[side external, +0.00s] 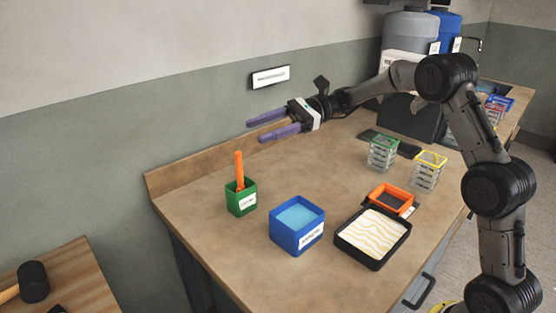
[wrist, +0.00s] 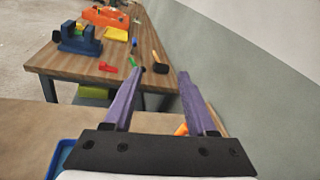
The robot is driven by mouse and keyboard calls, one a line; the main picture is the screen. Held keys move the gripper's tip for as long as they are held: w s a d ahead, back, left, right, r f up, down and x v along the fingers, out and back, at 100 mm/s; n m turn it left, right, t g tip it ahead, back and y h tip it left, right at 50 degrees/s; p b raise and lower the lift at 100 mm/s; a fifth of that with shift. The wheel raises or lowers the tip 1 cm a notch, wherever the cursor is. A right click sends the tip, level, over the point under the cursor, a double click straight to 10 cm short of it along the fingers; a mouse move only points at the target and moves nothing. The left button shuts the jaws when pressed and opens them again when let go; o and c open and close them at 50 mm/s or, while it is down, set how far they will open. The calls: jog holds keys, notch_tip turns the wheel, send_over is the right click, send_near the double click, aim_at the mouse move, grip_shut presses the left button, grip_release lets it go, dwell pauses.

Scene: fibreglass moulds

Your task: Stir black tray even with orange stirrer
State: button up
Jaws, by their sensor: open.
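The black tray (side external: 346,243) sits on the workbench near the front right and holds a pale cream layer with wavy streaks. The orange stirrer (side external: 239,165) stands upright in a small green cup (side external: 241,202) at the left of the bench. My gripper (side external: 256,130), with purple fingers, is open and empty, in the air above the back of the bench. It is apart from the stirrer, and its open fingers also show in the wrist view (wrist: 158,85).
A blue container (side external: 297,241) with light blue contents stands between cup and tray. An orange tray (side external: 407,205) lies behind the black tray. Green-topped (side external: 383,153) and yellow-topped (side external: 428,170) clear holders stand farther back. A second table (wrist: 85,60) holds several tools. The bench's left middle is clear.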

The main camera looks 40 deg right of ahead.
jog(key=w+d+f+m+t, duration=0.2)
jog(key=w+d+f+m, duration=0.15)
jog(key=f, duration=0.35)
jog(key=w+d+f+m+t, duration=0.1)
jog(key=w+d+f+m, duration=0.1)
jog(key=d+f, duration=0.4)
jog(key=x, duration=1.4)
jog(key=shift+s+a+f, duration=0.2)
jog(key=shift+a, duration=0.1)
jog(key=shift+n, duration=0.35)
jog(key=shift+c, duration=0.4)
grip_shut()
notch_tip(320, 180, up, 11)
